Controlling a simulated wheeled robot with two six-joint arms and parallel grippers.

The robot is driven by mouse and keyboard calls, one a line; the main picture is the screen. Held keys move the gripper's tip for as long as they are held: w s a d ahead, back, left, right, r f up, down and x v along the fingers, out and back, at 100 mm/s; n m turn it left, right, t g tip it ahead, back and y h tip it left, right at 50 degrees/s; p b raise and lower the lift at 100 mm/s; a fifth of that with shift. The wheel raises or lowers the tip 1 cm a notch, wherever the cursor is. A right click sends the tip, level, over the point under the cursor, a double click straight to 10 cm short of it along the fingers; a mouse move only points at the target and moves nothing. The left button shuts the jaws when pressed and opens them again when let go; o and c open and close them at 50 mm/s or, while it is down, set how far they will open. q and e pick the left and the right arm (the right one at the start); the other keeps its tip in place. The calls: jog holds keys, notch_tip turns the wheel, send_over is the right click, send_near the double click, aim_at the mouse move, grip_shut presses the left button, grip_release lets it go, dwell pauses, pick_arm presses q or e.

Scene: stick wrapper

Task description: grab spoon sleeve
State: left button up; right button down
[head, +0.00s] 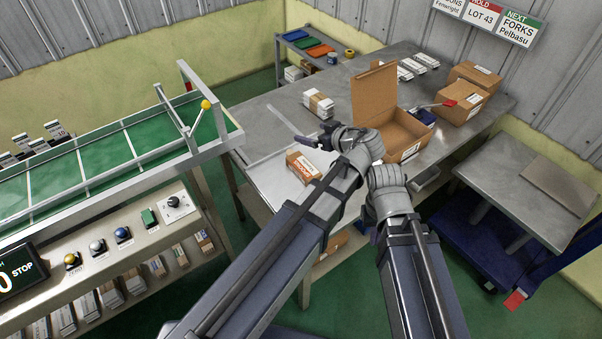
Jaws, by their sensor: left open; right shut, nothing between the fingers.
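No item is readable as a spoon sleeve. A brown packet with an orange-red mark (303,167) lies on the grey table (258,115), below the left gripper in the picture. A stack of white packs with a brown band (318,103) lies farther back. My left gripper (306,141) is open and empty, its dark fingers pointing left above the table between the stack and the packet. My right gripper (388,178) is at the table's near side, right of the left wrist. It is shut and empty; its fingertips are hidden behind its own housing.
An open cardboard box (406,150) stands just behind my wrists. Closed boxes (452,107) and white packs (418,64) are farther back. A green conveyor (103,158) with a metal frame runs at left. A grey cart (500,190) stands at right.

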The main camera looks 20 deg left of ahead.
pick_arm(q)
jog(key=b, duration=1.5)
send_near(302, 164)
jog(key=x, duration=0.3)
jog(key=shift+s+f, duration=0.1)
jog(key=shift+f, duration=0.15)
jog(key=shift+p, duration=0.3)
jog(key=shift+a, duration=0.1)
jog(key=shift+b+x, duration=1.85)
jog(key=shift+x, duration=1.95)
jog(key=shift+w+r, duration=0.15)
jog(key=shift+w, duration=0.1)
jog(key=shift+c, duration=0.2)
jog(key=c, duration=1.3)
